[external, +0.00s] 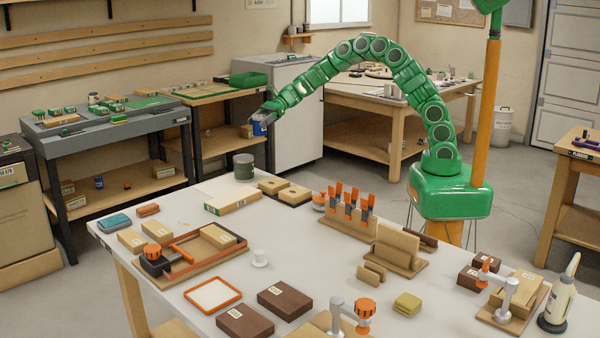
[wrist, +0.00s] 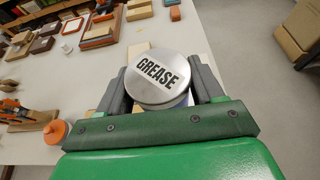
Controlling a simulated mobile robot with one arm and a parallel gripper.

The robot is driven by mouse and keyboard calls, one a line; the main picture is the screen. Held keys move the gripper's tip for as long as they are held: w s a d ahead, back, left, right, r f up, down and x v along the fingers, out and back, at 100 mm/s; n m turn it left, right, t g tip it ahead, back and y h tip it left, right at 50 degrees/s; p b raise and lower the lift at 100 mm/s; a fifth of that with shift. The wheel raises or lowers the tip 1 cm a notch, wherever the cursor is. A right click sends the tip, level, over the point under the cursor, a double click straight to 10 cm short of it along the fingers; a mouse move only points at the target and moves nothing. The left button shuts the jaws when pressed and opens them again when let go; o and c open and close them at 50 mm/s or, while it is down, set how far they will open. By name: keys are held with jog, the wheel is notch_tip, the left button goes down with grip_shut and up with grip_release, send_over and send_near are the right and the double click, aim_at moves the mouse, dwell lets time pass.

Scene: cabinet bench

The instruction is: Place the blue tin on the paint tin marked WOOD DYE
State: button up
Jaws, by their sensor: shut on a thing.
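The blue tin (external: 259,125) is in my gripper (external: 264,116), held in the air beyond the back edge of the white-topped bench in the external view. In the wrist view my gripper (wrist: 158,76) has a finger on each side of the tin, and its silver lid (wrist: 158,78) reads GREASE. A dark green-grey round tin (external: 243,167) stands at the back left of the bench, below and a little left of the held tin. It may be the WOOD DYE tin; its marking is not readable. The wrist view does not clearly show it.
An upright rack with orange-handled tools (external: 349,208) stands to the right. The white bench top (external: 185,205) is bare left of the tan box.

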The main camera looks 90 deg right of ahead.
jog(key=w+f, duration=0.4)
jog(key=w+d+f, duration=0.1)
jog(key=w+f, duration=0.1)
jog(key=shift+w+f, duration=0.1)
jog(key=shift+w, duration=0.25)
jog(key=shift+w+f, duration=0.35)
jog(key=shift+f, duration=1.55)
jog(key=shift+f, duration=0.15)
jog(key=o, duration=1.2)
jog(key=shift+s+d+r, duration=0.1)
jog(key=shift+r, duration=0.1)
jog(key=v, duration=1.1)
jog(key=shift+s+d, duration=0.3)
